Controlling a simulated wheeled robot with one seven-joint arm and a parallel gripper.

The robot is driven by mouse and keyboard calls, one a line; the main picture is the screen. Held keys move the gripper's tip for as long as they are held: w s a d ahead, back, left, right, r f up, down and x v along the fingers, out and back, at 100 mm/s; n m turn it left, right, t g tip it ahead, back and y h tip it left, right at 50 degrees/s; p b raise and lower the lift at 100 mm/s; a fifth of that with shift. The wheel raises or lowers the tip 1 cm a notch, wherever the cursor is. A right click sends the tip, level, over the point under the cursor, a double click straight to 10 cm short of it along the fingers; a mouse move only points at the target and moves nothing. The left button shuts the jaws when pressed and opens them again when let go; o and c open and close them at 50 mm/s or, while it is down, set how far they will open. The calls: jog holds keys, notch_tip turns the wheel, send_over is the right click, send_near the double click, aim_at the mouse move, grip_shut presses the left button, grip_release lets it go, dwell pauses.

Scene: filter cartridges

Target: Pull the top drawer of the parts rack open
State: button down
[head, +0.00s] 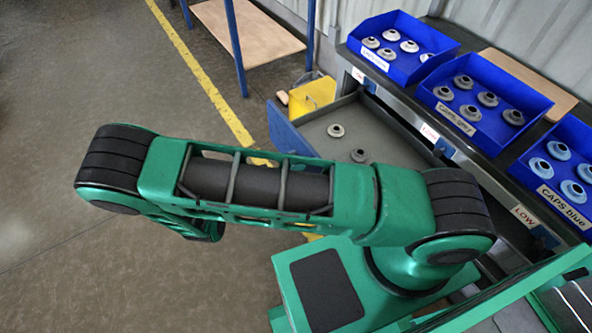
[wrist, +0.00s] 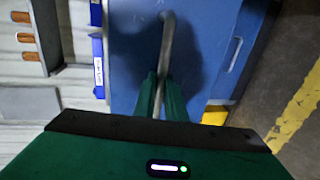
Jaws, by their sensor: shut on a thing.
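The top drawer (head: 290,133) of the parts rack stands pulled out in the head view, with its blue front away from the rack and its grey inside showing. Two grey caps (head: 336,130) are visible in it; my arm hides part of the drawer. In the wrist view the blue drawer front (wrist: 130,40) fills the middle, with a grey bar handle (wrist: 168,40) on it. My gripper (wrist: 160,98) has its green fingers shut on this handle. The fingertips are hidden in the head view.
Blue bins of caps (head: 478,100) stand on the rack top. A yellow box (head: 312,95) is behind the drawer, near a wooden-topped table (head: 255,32). Another handle (wrist: 233,55) shows right of the held one. Open floor lies left, with a yellow line (head: 205,75).

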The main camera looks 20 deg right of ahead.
jog(key=c, duration=2.1)
grip_release()
jog(key=shift+s+a+f, duration=0.1)
jog(key=shift+a+f, duration=0.15)
jog(key=shift+a, duration=0.1)
jog(key=shift+d, duration=0.1)
jog(key=shift+d+r, duration=0.1)
jog(key=v, duration=1)
jog(key=shift+a, duration=0.4)
